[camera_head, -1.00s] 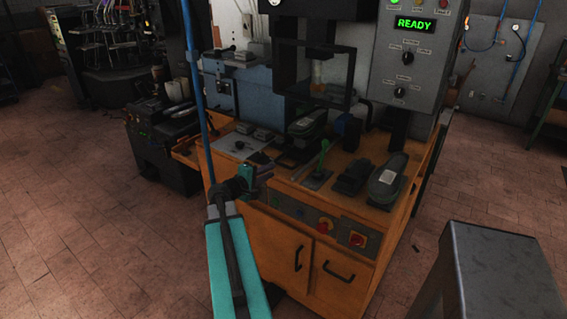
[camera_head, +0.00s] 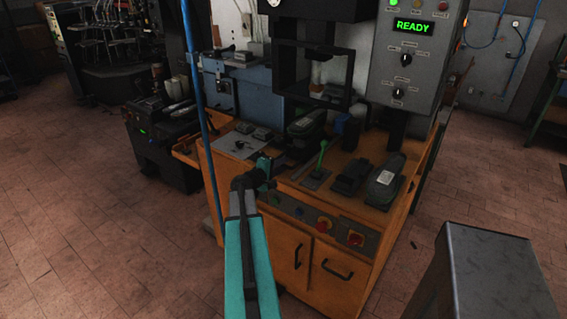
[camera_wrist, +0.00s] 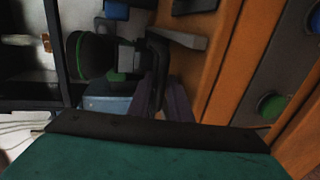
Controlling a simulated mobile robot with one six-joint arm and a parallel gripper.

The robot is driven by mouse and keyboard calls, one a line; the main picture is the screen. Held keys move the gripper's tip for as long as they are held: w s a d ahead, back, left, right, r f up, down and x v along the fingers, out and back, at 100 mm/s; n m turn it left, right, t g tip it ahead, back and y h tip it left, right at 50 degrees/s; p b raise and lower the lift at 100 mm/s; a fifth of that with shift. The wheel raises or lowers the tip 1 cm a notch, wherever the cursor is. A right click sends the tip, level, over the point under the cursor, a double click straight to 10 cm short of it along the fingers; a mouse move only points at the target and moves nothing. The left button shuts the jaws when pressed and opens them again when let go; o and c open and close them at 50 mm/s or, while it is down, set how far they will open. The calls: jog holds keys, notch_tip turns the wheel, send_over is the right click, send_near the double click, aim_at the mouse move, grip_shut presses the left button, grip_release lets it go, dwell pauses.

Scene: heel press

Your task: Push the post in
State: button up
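A dark shoe with a green edge (camera_head: 306,124) sits on the post at the mouth of the press, left of centre on the orange bench; it also shows in the wrist view (camera_wrist: 92,55). The post (camera_wrist: 127,57) shows as a grey block under the shoe, partly hidden in the head view. My gripper (camera_head: 267,165) is in front of the post, at the bench's front left. In the wrist view, my gripper's purple-dark fingers (camera_wrist: 162,95) stand apart, with a black bar between or just beyond them. I cannot tell whether they touch it.
The press frame (camera_head: 314,70) stands behind the post. The control box reads READY (camera_head: 412,26). A grey table (camera_head: 495,270) stands at front right.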

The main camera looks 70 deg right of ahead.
jog(key=shift+d, duration=0.1)
grip_shut()
jog(key=shift+d, duration=0.1)
